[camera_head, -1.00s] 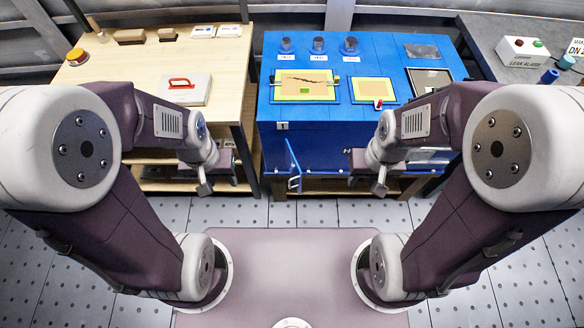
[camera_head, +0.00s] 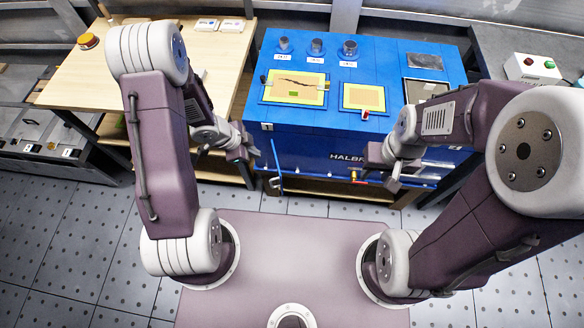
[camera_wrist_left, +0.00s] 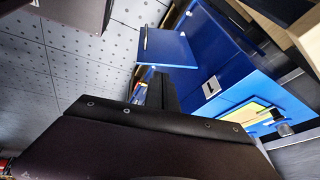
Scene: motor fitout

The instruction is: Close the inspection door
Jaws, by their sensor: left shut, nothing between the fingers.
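The inspection door (camera_head: 277,166) is a thin blue panel at the left end of the blue cabinet's front (camera_head: 315,158). It stands open, sticking out toward me. In the left wrist view the door (camera_wrist_left: 170,48) is a blue panel with a slim handle (camera_wrist_left: 146,38) on its outer part. My left gripper (camera_head: 252,155) is just left of the door, apart from it, shut and empty. Its dark fingers (camera_wrist_left: 162,92) also show in the left wrist view. My right gripper (camera_head: 392,184) hangs in front of the cabinet's right part; its jaws are too small to read.
A red-and-yellow valve (camera_head: 358,178) is on the cabinet front near my right gripper. A wooden bench (camera_head: 75,80) stands left and a dark bench with a button box (camera_head: 533,68) right.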

